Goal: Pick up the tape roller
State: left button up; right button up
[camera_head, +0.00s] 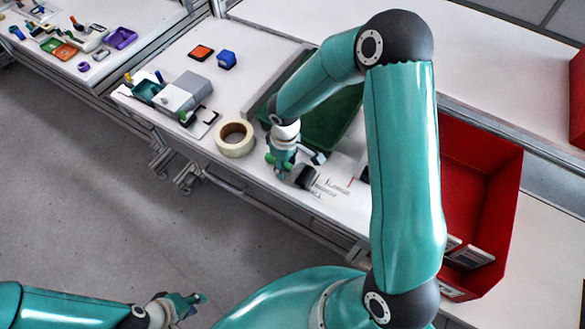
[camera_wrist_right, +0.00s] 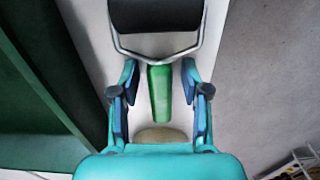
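The tape roller has a black drum (camera_wrist_right: 157,14) on a wire frame and a green tapered handle (camera_wrist_right: 159,84). In the head view its black drum (camera_head: 305,177) shows near the table's front edge, with the handle mostly hidden by my right gripper (camera_head: 288,163). In the right wrist view my right gripper (camera_wrist_right: 160,82) is open, with one finger on each side of the handle and a gap on both sides. My left gripper (camera_head: 187,304) is low at the left, away from the table; its opening is unclear.
A beige tape roll (camera_head: 235,138) lies close to the right gripper. A dark green mat or tray (camera_head: 335,122) is behind it. A grey device (camera_head: 184,93) and orange and blue blocks (camera_head: 227,59) stand farther left. A red bin (camera_head: 482,190) is at the right.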

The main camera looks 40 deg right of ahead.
grip_shut()
jog(key=shift+r, duration=0.15)
